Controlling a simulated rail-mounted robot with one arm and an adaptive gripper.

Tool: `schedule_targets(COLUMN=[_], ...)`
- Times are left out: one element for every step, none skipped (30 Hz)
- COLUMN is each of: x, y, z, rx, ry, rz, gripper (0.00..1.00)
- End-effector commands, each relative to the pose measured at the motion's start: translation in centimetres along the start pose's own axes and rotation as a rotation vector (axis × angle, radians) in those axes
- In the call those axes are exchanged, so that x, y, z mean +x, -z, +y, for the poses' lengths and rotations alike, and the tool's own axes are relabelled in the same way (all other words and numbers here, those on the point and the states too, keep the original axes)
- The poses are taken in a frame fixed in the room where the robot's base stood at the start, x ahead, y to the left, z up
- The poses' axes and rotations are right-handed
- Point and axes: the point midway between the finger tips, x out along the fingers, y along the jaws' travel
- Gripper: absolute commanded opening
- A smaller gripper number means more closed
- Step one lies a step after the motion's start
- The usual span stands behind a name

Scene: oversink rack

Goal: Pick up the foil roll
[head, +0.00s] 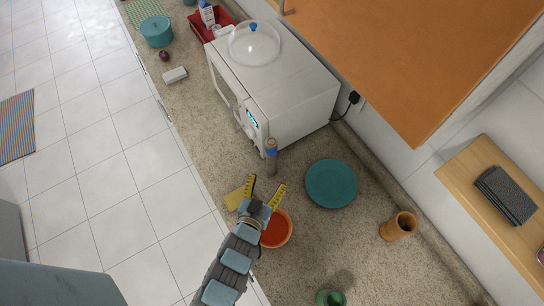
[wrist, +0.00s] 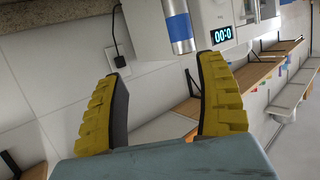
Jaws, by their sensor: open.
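The foil roll (head: 271,167) is a slim silver cylinder with a blue band, standing upright on the counter in front of the white microwave. In the wrist view the silver roll with its blue band (wrist: 180,25) shows at the top, beyond the fingertips and a little right of the middle between them; its upper part is cut off by the frame. My gripper (head: 265,189) is open and empty, its yellow fingers pointing toward the roll. In the wrist view the two fingers of my gripper (wrist: 162,75) stand wide apart with nothing between them.
The microwave (head: 285,85) stands behind the roll, with a clear dome on top. A teal plate (head: 331,184) lies to the right. An orange bowl (head: 276,229) and a yellow sponge-like block (head: 235,198) sit close to my gripper.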

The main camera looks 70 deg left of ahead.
Motion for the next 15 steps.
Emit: schedule_targets(x=[-0.3, -0.5, -0.7, -0.8, -0.9, -1.0, -0.9, -0.8, -0.6, -0.3, 0.0, 0.4, 0.8, 1.1, 1.6], y=[-0.9, -1.2, -1.7, -1.9, -2.1, -2.3, -2.4, -2.5, -2.6, -2.6, -2.7, -2.8, -2.9, -3.0, -3.1], z=[-0.6, -0.8, -1.1, -1.3, -1.4, -1.5, -1.5, -1.6, -1.6, -1.6, -1.6, -1.7, -1.7, -1.7, -1.7], rx=[-0.006, -0.009, -0.014, -0.017, -0.019, -0.021, -0.022, -0.023, -0.022, -0.021, -0.021, -0.02, -0.019, -0.019, -0.02], ry=[0.023, 0.032, 0.044, 0.051, 0.056, 0.061, 0.062, 0.064, 0.064, 0.063, 0.063, 0.063, 0.063, 0.062, 0.063], rz=[-0.032, -0.047, -0.067, -0.079, -0.088, -0.096, -0.099, -0.1, -0.101, -0.1, -0.099, -0.099, -0.099, -0.1, -0.101], gripper=[0.72, 0.72, 0.72, 0.72, 0.72, 0.72, 0.72, 0.72, 0.72, 0.72, 0.72, 0.72, 0.72, 0.72, 0.72])
